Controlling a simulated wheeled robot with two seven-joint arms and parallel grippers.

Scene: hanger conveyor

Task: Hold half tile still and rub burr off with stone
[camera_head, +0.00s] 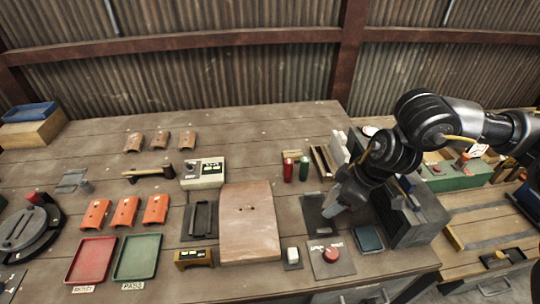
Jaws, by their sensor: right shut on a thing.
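My right gripper (336,204) reaches in from the right and is low over a dark flat pad (314,212) on the bench. It is shut on a small grey block, apparently the stone (331,210), mostly hidden by the fingers. Three orange curved tiles (125,212) lie in a row at the left of the bench. Three browner curved tiles (160,141) lie behind them. I cannot tell which is the half tile, and no burr can be made out. My left gripper is out of view.
Red (82,270) and green (147,245) trays sit at front left. A red button (331,254), a grey ribbed box (425,222) and red and green bottles (288,170) surround my right gripper.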

